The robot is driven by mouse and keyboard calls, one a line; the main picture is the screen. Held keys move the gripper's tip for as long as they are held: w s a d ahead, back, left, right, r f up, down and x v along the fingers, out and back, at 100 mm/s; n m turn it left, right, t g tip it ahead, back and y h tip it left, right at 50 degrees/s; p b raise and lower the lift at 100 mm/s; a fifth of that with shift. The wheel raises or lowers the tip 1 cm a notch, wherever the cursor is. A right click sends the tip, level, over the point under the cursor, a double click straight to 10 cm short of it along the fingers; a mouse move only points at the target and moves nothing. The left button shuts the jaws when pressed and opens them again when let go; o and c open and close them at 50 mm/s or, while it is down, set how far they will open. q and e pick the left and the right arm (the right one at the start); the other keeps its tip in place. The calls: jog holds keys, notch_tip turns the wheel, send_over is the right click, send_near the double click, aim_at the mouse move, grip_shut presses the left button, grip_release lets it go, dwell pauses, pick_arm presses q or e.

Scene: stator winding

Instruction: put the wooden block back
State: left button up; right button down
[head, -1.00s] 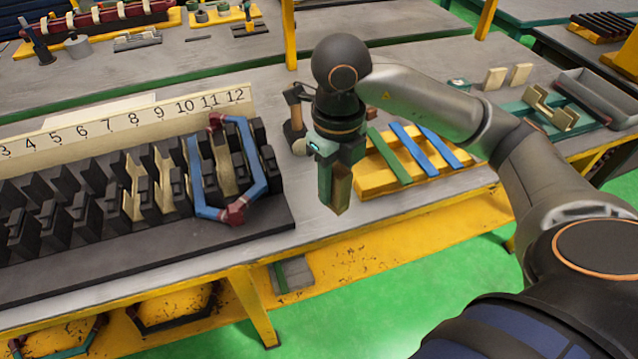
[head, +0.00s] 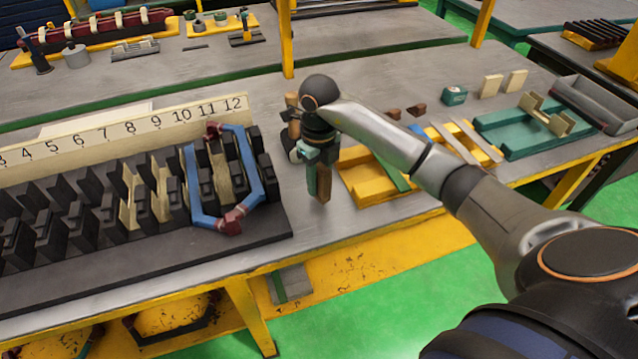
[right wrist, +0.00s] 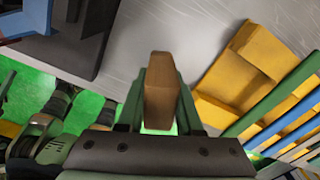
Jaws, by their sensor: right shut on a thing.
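The wooden block (right wrist: 161,92) is brown and blocky, and it sits between the two green fingers of my right gripper in the right wrist view. My right gripper (head: 320,186) is shut on it and points down over the grey tabletop, between the black stator stand and the yellow rack. In the head view the block (head: 325,181) shows only as a narrow brown strip, partly hidden by a finger. I cannot tell whether its lower end touches the table. My left gripper is in neither view.
The black slotted stand (head: 262,233) holds a blue and red coil (head: 206,218) close on the left. The yellow rack (head: 352,186) with coloured strips is close on the right. A hammer-like tool (head: 291,112) stands behind the gripper. Two pale blocks (head: 491,86) stand at the right.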

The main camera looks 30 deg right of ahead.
jog(key=shift+f, duration=0.8)
jog(key=shift+f, duration=0.1)
jog(key=c, duration=0.6)
grip_release()
notch_tip(320, 180, up, 12)
jog(key=shift+r, duration=0.15)
